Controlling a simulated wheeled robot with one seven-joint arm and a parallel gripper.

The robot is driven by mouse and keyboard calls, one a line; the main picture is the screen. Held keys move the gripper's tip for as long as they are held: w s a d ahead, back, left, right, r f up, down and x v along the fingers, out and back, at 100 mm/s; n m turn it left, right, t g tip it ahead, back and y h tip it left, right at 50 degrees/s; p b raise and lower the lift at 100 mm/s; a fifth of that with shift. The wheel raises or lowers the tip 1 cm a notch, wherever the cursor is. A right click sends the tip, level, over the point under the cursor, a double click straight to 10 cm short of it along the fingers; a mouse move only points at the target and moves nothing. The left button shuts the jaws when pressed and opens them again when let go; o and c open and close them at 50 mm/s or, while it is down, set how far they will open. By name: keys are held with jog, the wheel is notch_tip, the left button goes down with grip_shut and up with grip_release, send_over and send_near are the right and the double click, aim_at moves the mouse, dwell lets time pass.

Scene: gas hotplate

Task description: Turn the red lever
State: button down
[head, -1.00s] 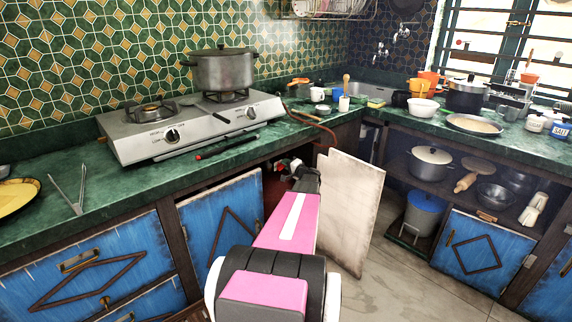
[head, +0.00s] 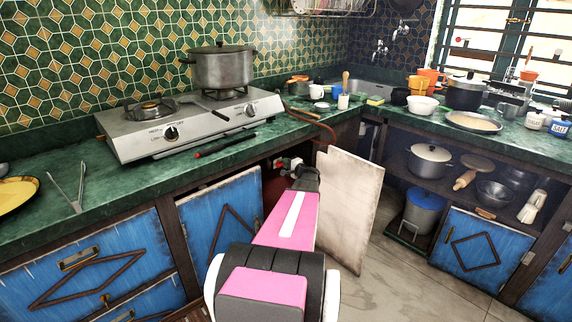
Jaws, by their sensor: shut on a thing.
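The red lever (head: 278,163) shows as a small red patch by a pale fitting, inside the open cupboard under the counter. My gripper (head: 293,168) reaches into the cupboard opening and is shut on the red lever. My pink and black arm hides most of the jaws and part of the lever, so the lever's exact angle cannot be told.
Open cupboard doors flank my arm: a blue one (head: 215,222) at left and a pale one (head: 349,208) at right. Above, the green counter (head: 100,172) carries a gas hotplate (head: 190,127) with a pot (head: 222,68). A hose (head: 318,122) runs over the counter's edge.

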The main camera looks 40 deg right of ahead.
jog(key=c, duration=1.2)
grip_release()
jog(key=shift+o, duration=0.2)
jog(key=s, duration=1)
jog(key=shift+s+d, duration=0.4)
jog(key=shift+d, duration=0.05)
jog(key=shift+s, duration=0.1)
